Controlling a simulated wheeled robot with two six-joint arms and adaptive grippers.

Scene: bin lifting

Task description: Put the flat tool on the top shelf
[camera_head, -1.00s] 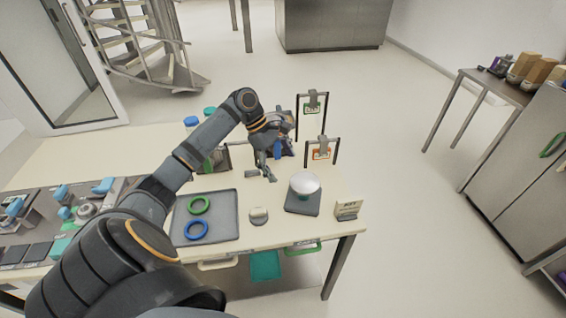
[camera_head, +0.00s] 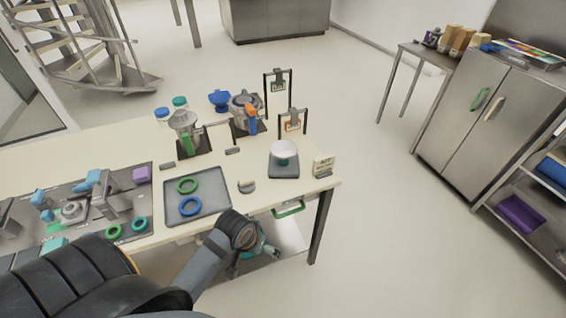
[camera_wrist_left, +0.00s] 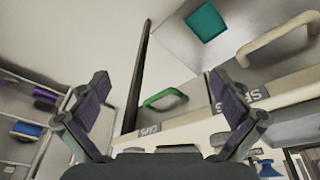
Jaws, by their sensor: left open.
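I cannot pick out a flat tool for certain in either view. My left gripper (camera_head: 262,247) is low in front of the workbench's front edge, close to the drawers. In the left wrist view its two fingers (camera_wrist_left: 158,82) are spread apart with nothing between them. A green drawer handle (camera_wrist_left: 165,98) labelled CAPS shows beyond the fingers, and a cream drawer handle (camera_wrist_left: 290,38) is at upper right. An open shelf unit with a purple bin (camera_head: 520,213) stands at the right edge of the head view. My right gripper is not in view.
The workbench (camera_head: 240,210) holds a grey tray (camera_head: 215,205) with green and blue rings, a scale with a white bowl (camera_head: 284,150), and two machines. A steel cabinet (camera_head: 470,110) stands right, with flat colourful items on top. The floor between is clear.

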